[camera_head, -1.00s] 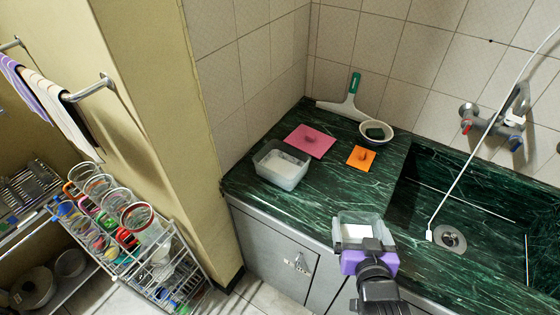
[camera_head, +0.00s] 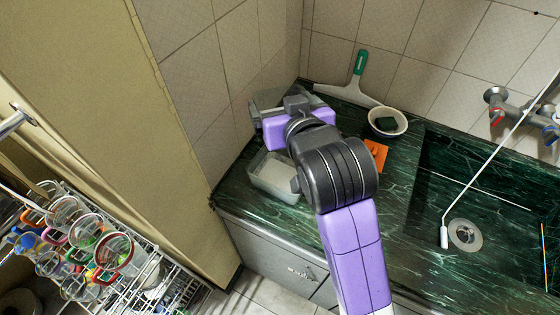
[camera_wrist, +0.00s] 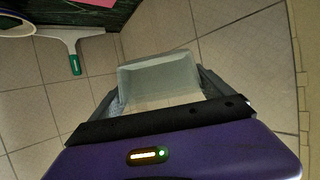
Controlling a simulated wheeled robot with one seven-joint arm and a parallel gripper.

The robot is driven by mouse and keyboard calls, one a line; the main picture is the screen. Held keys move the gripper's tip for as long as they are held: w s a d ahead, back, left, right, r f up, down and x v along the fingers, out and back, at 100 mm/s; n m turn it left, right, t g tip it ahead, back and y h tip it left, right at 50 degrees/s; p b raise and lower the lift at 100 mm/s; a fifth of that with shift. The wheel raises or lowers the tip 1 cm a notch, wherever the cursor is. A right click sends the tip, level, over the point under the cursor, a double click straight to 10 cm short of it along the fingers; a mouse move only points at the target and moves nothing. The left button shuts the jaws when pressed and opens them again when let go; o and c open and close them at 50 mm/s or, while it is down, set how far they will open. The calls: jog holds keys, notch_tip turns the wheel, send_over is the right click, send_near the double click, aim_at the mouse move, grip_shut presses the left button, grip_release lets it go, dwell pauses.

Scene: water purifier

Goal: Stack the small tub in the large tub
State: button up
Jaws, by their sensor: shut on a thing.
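The small tub (camera_head: 268,97), pale and translucent, is held in my gripper (camera_head: 277,110) near the tiled wall, at the back left of the counter. In the wrist view the small tub (camera_wrist: 158,72) sits between the two fingers (camera_wrist: 162,92), which are shut on it. The large tub (camera_head: 268,178), also pale and translucent, stands on the green counter near its left front edge. It is lower in the head view than the held tub, and my wrist hides part of its right side. The large tub is not visible in the wrist view.
On the green counter (camera_head: 245,202) are an orange mat (camera_head: 376,152), a bowl with a dark sponge (camera_head: 388,122) and a squeegee (camera_head: 358,72). A pink mat shows in the wrist view (camera_wrist: 98,2). The sink (camera_head: 440,185) and tap are at right, a dish rack (camera_head: 160,290) at lower left.

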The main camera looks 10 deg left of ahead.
notch_tip(320, 180, down, 18)
jog(key=shift+r, duration=0.2)
dwell(0.4)
jog(key=shift+f, duration=0.45)
jog(key=o, duration=1.3)
jog(key=shift+c, duration=0.2)
